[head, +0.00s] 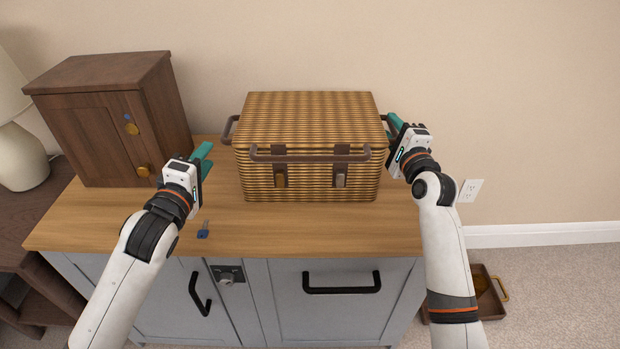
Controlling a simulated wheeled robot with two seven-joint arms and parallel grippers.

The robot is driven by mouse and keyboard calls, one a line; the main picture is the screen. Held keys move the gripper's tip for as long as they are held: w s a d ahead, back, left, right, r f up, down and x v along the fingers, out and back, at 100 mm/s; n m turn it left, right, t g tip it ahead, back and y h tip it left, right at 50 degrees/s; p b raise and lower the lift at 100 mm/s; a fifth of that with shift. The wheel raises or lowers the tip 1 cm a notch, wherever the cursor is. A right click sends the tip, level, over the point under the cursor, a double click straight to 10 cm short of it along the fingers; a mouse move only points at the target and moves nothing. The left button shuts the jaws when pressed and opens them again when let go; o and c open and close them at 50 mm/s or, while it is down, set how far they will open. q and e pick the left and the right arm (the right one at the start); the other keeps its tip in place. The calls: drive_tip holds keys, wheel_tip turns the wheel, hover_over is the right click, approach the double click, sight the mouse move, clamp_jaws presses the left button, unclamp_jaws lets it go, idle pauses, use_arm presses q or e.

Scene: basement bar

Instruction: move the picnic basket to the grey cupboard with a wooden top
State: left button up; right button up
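The woven picnic basket (309,120) stands upright, lid shut, on the wooden top of the grey cupboard (320,237). It has a brown front handle, two front clasps and a handle at each end. My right gripper (392,124) is at the basket's right end, by that end's handle. The handle is partly hidden, so I cannot tell whether the fingers grip it. My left gripper (203,152) is left of the basket, apart from it, with teal fingers pointing away from me. I see no object in it, and its opening is not clear.
A small dark wooden cabinet (92,140) stands on the top's left. A small blue key (203,231) lies near the front edge. A lamp (20,150) stands on a dark side table (30,222) at left. A brown tray (484,292) is on the carpet at right.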

drive_tip(key=v, duration=1.2)
